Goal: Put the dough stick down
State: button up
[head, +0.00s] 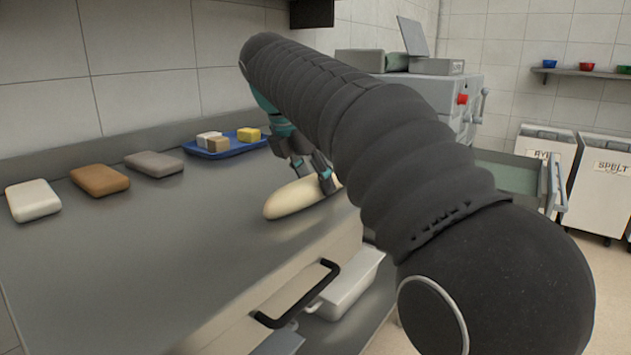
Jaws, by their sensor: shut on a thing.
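The dough stick (290,199) is a pale, smooth, elongated piece at the right part of the grey metal worktop (150,245). My gripper (312,179) is shut on its far right part, fingers pointing down. The dough stick's right end is hidden behind the fingers and my arm. It lies level, at or very close to the worktop surface; I cannot tell whether it touches.
White (33,201), brown (100,180) and grey (154,164) blocks lie along the back left. A blue tray (232,151) holds several small blocks. A black handle (297,294) sticks out at the front. The worktop's left middle is clear.

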jog(key=o, duration=1.3)
jog(key=shift+c, duration=0.2)
jog(key=p+v, duration=0.1)
jog(key=v, duration=1.1)
